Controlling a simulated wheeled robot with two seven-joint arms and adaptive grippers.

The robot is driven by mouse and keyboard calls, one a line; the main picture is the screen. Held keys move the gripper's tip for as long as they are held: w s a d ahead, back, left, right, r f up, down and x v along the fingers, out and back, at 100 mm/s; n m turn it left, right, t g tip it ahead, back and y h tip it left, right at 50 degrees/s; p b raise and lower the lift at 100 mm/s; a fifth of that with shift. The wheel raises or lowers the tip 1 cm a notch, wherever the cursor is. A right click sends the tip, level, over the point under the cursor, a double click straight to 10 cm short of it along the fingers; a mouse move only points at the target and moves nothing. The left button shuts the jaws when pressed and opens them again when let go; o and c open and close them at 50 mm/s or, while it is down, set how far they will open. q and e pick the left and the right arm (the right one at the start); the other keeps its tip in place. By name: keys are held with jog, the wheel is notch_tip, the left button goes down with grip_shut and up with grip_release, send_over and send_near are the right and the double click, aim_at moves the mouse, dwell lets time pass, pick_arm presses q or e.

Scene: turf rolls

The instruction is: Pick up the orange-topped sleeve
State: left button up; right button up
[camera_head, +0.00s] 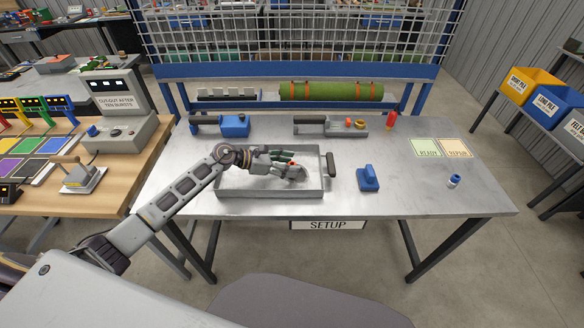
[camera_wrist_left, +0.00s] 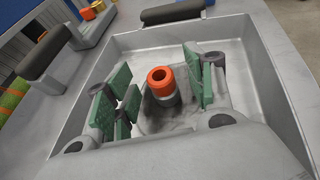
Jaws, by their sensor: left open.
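The orange-topped sleeve (camera_wrist_left: 160,81) stands in the grey metal tray (camera_wrist_left: 268,55), its orange ring facing up over a grey body. In the head view only a bit of its orange top (camera_head: 291,164) shows; the rest is hidden by the gripper. My left gripper (camera_head: 284,163) is inside the tray (camera_head: 270,194). In the wrist view its green-padded fingers (camera_wrist_left: 155,88) are open, with pads on both sides of the sleeve. A gap shows between the right pad and the sleeve; contact on the left cannot be told. My right gripper is not in view.
A blue block (camera_head: 368,180), a small blue-topped cylinder (camera_head: 453,182) and a red-topped bottle (camera_head: 391,121) stand on the table. Tools lie along the back, before the green turf roll (camera_head: 331,91). The front right is clear.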

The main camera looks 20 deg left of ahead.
aim_at(292, 164)
pick_arm(q)
jog(key=shift+w+d+f, duration=0.3)
jog(key=shift+w+d, duration=0.05)
jog(key=shift+d, duration=0.2)
jog(key=shift+c, duration=0.3)
jog(key=c, duration=1.1)
jog(key=shift+r, duration=5.05)
